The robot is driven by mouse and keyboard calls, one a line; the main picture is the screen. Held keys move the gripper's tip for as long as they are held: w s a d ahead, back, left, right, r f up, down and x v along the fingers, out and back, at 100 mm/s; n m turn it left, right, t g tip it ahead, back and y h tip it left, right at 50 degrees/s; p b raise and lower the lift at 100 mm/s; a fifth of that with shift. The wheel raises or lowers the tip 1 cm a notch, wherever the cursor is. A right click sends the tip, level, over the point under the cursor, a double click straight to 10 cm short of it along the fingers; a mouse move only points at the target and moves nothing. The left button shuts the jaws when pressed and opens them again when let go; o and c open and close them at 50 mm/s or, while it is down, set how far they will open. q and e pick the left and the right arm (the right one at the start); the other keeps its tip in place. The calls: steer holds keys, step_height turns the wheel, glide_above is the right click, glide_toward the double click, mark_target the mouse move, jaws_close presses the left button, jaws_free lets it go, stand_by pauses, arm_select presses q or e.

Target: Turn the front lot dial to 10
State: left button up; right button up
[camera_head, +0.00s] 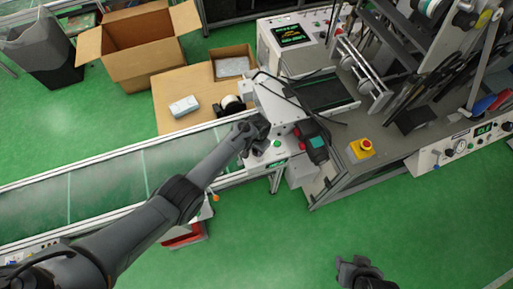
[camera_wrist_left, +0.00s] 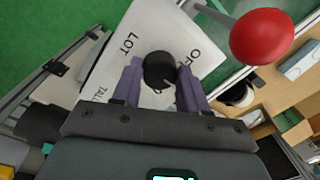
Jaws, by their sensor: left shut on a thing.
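My left gripper (camera_head: 262,127) reaches over the conveyor to a white control panel at its right end. In the left wrist view, its two purple-grey fingers are closed around a round black dial (camera_wrist_left: 158,68) on the white panel (camera_wrist_left: 143,27). The words LOT and OFF are readable beside the dial, and part of another word shows lower left. A small light mark shows near the dial's lower edge; the number it points to cannot be read. In the head view the gripper hides the dial. My right gripper (camera_head: 358,272) is low at the bottom, away from the panel, its jaws unclear.
A red ball-shaped knob (camera_wrist_left: 262,36) is close to the left gripper in the wrist view. The green conveyor (camera_head: 110,180) runs left. Behind it is a table with a white pack (camera_head: 184,106). A machine with a yellow-and-red button (camera_head: 362,147) stands right. Green floor is open in front.

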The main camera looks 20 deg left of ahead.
stand_by(0.3)
arm_select(q)
steer(key=o, duration=1.1)
steer(key=shift+c, duration=0.2)
steer(key=shift+r, duration=0.1)
step_height(320, 180, up, 11)
steer(key=p, duration=0.2)
steer(key=shift+d+f, duration=0.2)
steer(key=shift+d, duration=0.05)
steer(key=shift+s, duration=0.2)
